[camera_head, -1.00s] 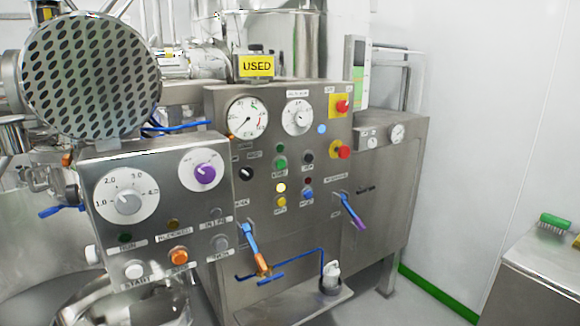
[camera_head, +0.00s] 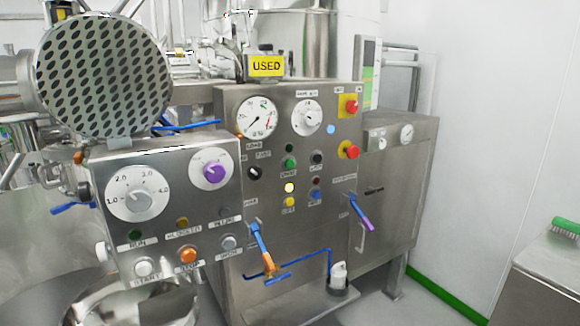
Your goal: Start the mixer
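The front control box (camera_head: 165,235) stands at the left, with a grey dial (camera_head: 137,197) marked with numbers and a purple knob (camera_head: 211,171). Along its bottom row are a whitish START button (camera_head: 145,267), an orange STOP button (camera_head: 188,255) and a grey button (camera_head: 228,242). A dark green RUN lamp (camera_head: 135,235) sits above START. The larger panel behind (camera_head: 330,225) has gauges, coloured buttons and red emergency stops (camera_head: 349,150). Neither gripper is in view.
A perforated round metal part (camera_head: 103,77) stands above the control box. Blue-handled levers (camera_head: 262,252) stick out from the larger panel. A yellow USED sign (camera_head: 267,66) stands on top. A steel table (camera_head: 550,275) with a green brush (camera_head: 566,228) is at the right.

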